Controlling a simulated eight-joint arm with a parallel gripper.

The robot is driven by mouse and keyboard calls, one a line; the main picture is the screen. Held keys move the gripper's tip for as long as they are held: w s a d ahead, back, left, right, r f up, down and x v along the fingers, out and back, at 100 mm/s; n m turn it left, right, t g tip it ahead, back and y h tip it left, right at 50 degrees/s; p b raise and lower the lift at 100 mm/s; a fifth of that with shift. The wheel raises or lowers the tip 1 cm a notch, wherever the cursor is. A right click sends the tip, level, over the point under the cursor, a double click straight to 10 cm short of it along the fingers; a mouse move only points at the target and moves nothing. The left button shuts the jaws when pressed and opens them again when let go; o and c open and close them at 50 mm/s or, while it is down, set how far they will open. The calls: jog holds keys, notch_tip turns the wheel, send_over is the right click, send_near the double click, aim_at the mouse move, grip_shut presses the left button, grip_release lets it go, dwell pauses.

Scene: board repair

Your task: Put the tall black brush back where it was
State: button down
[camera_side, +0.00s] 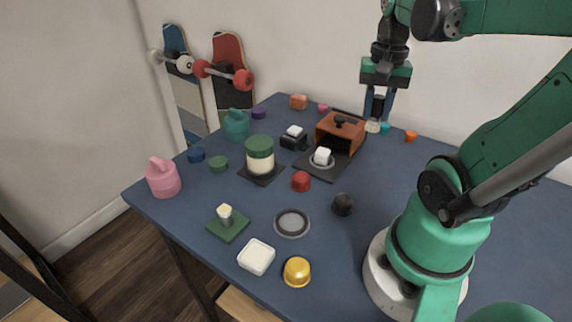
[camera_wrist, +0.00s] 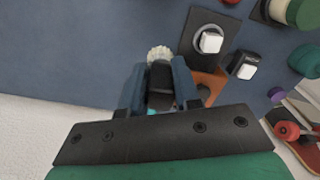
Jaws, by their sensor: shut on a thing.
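My gripper (camera_side: 376,108) is at the back of the blue table, to the right of the orange box. It is shut on the black brush. In the wrist view the brush's dark body (camera_wrist: 160,98) sits between the two fingers, and its cream bristles (camera_wrist: 160,54) stick out past them. In the side view the fingers hide most of the body, and the cream bristle end (camera_side: 373,127) points down near the table's back part. I cannot tell whether it touches the table.
The orange box (camera_side: 350,132) with a black knob is left of my gripper. A white cube (camera_side: 322,155) sits on a dark mat before it. A green-lidded jar (camera_side: 260,148) and black block (camera_side: 293,141) stand further left. A green pad (camera_side: 228,232) and grey dish (camera_side: 292,223) are nearer the front.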

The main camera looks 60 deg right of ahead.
notch_tip(320, 180, down, 13)
jog(key=shift+r, duration=0.15)
dwell(0.5)
jog(key=c, duration=0.6)
grip_release()
jog(key=shift+c, duration=0.2)
